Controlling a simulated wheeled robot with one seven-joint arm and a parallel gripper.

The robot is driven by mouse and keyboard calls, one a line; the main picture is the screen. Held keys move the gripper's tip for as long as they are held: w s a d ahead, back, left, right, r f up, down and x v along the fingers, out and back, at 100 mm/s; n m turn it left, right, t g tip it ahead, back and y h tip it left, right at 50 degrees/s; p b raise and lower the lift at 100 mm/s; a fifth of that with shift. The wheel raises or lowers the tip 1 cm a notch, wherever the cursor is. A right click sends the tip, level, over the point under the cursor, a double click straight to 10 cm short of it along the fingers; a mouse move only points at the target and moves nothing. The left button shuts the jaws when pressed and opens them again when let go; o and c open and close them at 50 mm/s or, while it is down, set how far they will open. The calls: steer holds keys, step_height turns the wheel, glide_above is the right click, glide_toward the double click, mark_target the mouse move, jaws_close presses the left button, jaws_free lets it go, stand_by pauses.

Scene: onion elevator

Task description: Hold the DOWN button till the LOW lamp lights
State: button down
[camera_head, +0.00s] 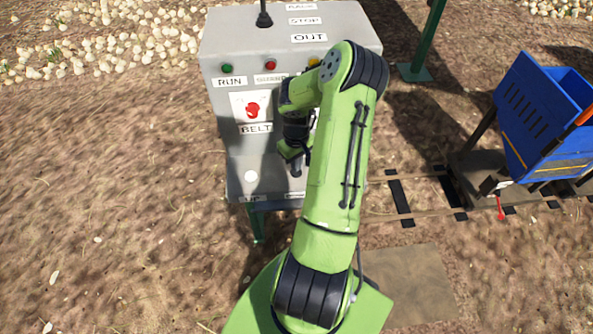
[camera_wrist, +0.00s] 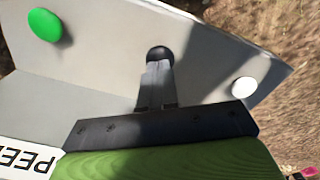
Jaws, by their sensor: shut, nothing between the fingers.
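The grey control box (camera_head: 234,150) stands ahead of me. On its lower sloped panel, a round white button (camera_head: 251,177) sits above a label reading UP; a white button also shows in the wrist view (camera_wrist: 244,87). My gripper (camera_head: 296,168) is shut and empty, pointing down at this panel, right of the white button. In the wrist view, the closed fingertips (camera_wrist: 157,64) meet or overlap a round black button (camera_wrist: 157,52). Whether they press it is unclear. The DOWN label is not readable. I cannot identify a LOW lamp; my arm hides the box's right side.
A green round button or lamp (camera_wrist: 44,25) lies left in the wrist view. The box carries a RUN lamp (camera_head: 227,69), a red lamp (camera_head: 270,65) and a red BELT switch (camera_head: 252,109). A blue cart (camera_head: 540,120) stands on rails at right.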

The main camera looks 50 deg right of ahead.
steer(key=shift+f+b, duration=0.7)
steer(key=shift+f, duration=0.3)
steer(key=shift+r, duration=0.1)
stand_by(2.2)
step_height(320, 180, up, 7)
steer(key=p, duration=0.5)
steer(key=shift+r+p, duration=0.2)
steer(key=shift+p, duration=0.2)
steer(key=shift+f, duration=0.2)
